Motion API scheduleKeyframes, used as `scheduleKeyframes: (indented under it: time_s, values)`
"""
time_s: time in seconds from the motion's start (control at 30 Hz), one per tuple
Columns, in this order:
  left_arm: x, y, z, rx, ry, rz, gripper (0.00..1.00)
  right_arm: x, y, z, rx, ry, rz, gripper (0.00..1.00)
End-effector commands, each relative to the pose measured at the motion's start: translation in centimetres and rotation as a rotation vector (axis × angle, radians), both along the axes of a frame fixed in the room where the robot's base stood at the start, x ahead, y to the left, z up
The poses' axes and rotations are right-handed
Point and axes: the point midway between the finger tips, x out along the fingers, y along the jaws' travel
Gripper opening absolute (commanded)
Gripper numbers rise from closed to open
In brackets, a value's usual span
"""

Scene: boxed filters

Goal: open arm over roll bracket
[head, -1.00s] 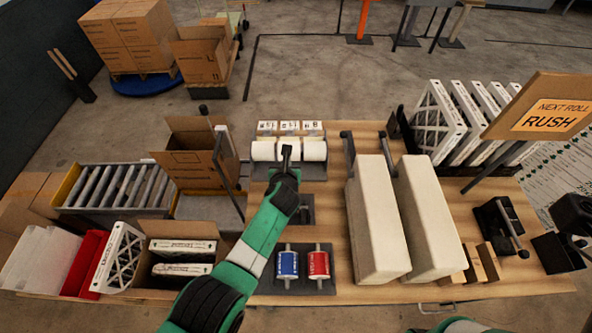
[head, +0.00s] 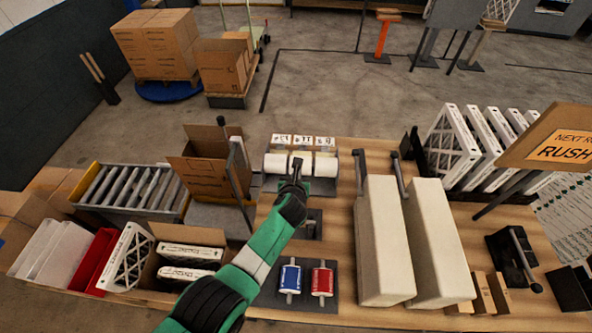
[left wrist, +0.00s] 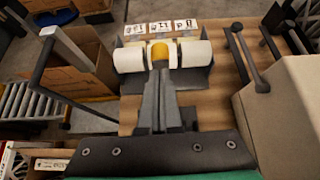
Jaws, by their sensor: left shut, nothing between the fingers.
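Several white rolls (head: 327,166) sit in a grey holder (head: 327,186) at the back edge of the wooden bench, with white labelled cards behind them. My left gripper (head: 297,164) is shut and empty at the middle of this row. In the left wrist view its fingers (left wrist: 160,72) point at a yellow-marked middle part (left wrist: 160,51) between white rolls; contact cannot be told. A dark bracket plate (head: 313,224) lies partly hidden under my left arm. Dark arms (head: 358,172) stand behind two long cream blocks (head: 384,245). Which part is the roll bracket is unclear. My right gripper is out of view.
A blue roll (head: 290,279) and a red roll (head: 321,282) lie on a dark mat at the front. An open carton (head: 207,168) and a dark post (head: 236,165) stand left of the rolls. A RUSH sign (head: 560,147) leans at the right.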

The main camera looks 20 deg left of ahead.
Motion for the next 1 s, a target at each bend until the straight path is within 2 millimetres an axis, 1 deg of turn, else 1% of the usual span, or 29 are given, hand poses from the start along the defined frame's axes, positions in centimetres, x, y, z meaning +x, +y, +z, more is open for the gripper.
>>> scheduleKeyframes:
  time_s: [0.03,0.17,0.2,0.3,0.4,0.5,0.67,1.0]
  values:
    - [-0.5,-0.4,0.8,0.001,0.002,-0.005,0.00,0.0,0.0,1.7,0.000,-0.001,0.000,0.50]
    - [-2.2,-1.3,1.2,0.001,0.002,-0.013,0.00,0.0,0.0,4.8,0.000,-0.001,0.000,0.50]
    - [-1.3,-1.0,2.5,-0.002,-0.008,-0.009,0.00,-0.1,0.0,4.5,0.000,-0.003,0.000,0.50]
    - [-0.4,-0.8,4.9,-0.003,-0.007,-0.008,0.00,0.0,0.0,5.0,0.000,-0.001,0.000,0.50]
    - [0.3,-0.6,7.0,-0.001,-0.005,-0.009,0.00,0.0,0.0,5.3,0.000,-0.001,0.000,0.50]
    - [0.9,-0.5,8.4,-0.002,-0.004,-0.009,0.00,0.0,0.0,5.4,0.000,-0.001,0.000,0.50]
    - [1.2,-0.4,9.6,-0.001,-0.002,-0.010,0.00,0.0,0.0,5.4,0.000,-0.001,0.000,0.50]
    - [1.3,-0.3,9.6,0.000,-0.001,-0.008,0.00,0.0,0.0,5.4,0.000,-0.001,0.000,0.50]
